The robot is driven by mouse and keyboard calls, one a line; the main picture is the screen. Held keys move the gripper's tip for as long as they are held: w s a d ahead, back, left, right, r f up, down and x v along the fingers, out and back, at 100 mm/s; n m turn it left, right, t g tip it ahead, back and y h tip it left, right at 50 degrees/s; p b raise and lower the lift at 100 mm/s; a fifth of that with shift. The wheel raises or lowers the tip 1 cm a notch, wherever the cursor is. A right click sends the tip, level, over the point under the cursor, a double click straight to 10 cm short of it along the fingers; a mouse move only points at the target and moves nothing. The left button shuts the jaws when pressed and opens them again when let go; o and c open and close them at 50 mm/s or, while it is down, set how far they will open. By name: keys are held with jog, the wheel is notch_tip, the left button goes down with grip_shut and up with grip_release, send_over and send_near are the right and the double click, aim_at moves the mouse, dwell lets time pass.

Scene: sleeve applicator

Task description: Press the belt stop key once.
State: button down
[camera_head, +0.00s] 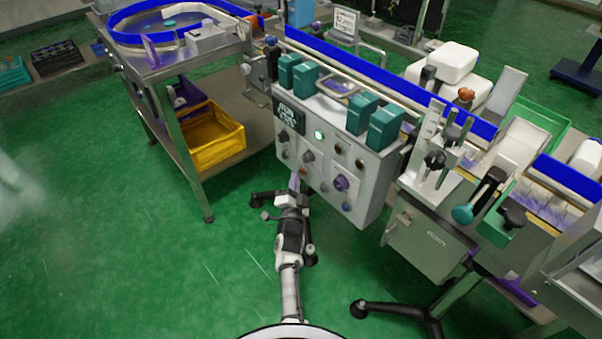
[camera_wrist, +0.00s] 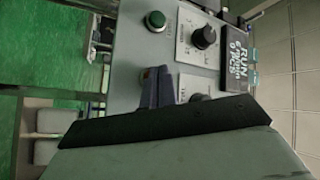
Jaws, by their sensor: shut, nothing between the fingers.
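The grey control box (camera_head: 378,185) stands in the middle of the head view. Its front carries a black display (camera_head: 290,114), a lit round lamp (camera_head: 319,135), black knobs and small round buttons. I cannot tell which one is the belt stop key; labels are too small to read. My gripper (camera_head: 295,181) is in front of the panel's lower left part, fingers together and empty. In the wrist view the shut fingers (camera_wrist: 157,88) point at the panel, beside a green round button (camera_wrist: 156,21) and a black knob (camera_wrist: 204,37). Whether they touch the panel is unclear. They hide part of it.
Teal blocks (camera_head: 384,126) stand on top of the box, beside a blue-edged conveyor (camera_head: 350,68). A steel table with a yellow bin (camera_head: 214,136) is to the left. A black-footed stand (camera_head: 400,312) is at lower right. Green floor is clear at left.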

jog(key=shift+w+d+b, duration=0.25)
jog(key=shift+d+b, duration=0.1)
jog(key=shift+b, duration=0.1)
dwell(0.6)
jog(key=shift+s+a+p, duration=0.55)
jog(key=shift+a+p, duration=0.1)
jog(key=shift+a, duration=0.1)
jog(key=shift+s+a+p, duration=0.75)
jog(key=shift+a+p, duration=0.1)
jog(key=shift+a, duration=0.15)
jog(key=shift+s+a+p, duration=0.7)
jog(key=shift+a+p, duration=0.1)
jog(key=shift+a, duration=0.15)
jog(key=shift+r, duration=0.1)
